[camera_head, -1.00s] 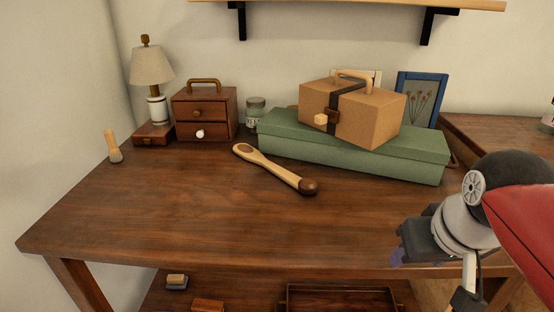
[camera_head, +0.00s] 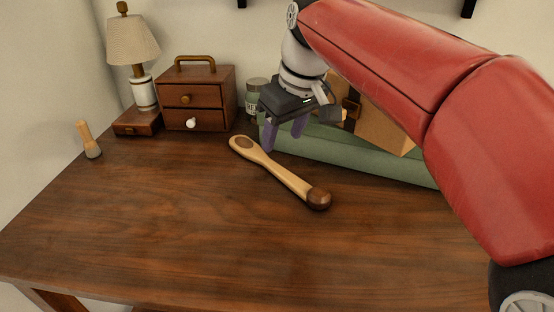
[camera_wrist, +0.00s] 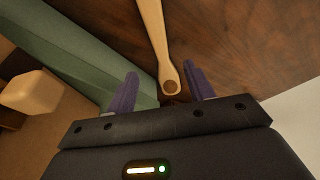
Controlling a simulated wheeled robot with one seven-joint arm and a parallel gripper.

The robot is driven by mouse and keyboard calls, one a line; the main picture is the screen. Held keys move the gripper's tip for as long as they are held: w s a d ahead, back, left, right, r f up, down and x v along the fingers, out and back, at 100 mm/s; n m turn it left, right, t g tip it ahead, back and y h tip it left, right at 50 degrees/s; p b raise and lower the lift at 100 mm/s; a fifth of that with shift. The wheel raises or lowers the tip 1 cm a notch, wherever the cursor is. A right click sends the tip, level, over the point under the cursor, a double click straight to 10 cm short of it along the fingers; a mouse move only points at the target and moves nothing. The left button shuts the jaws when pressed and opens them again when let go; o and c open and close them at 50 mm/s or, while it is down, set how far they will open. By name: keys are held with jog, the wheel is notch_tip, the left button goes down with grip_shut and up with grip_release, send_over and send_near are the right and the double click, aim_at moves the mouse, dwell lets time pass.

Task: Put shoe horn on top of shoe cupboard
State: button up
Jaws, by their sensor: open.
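The shoe horn (camera_head: 283,174) is a long light-wood piece with a dark oval patch at its far left end and a dark brown knob at its near right end. It lies diagonally on the wooden table (camera_head: 200,235). My gripper (camera_head: 284,138) is open and empty, above and just behind the shoe horn's far end. In the wrist view the shoe horn (camera_wrist: 154,40) runs between the two purple fingers of my gripper (camera_wrist: 161,74), with its patched end nearest me.
A green box (camera_head: 350,152) lies close behind the shoe horn, with a tan case (camera_head: 389,128) on it, partly hidden by my arm. A small drawer chest (camera_head: 207,100), jar (camera_head: 254,85), lamp (camera_head: 133,45) and brush (camera_head: 88,140) stand at the back left. The table's front is clear.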

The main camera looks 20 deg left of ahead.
aim_at(273, 164)
jog(key=b+x, duration=0.1)
jog(key=x, duration=0.6)
jog(key=shift+s+a+f, duration=0.1)
jog(key=shift+a+f, duration=0.1)
grip_shut()
jog(key=shift+r, duration=0.1)
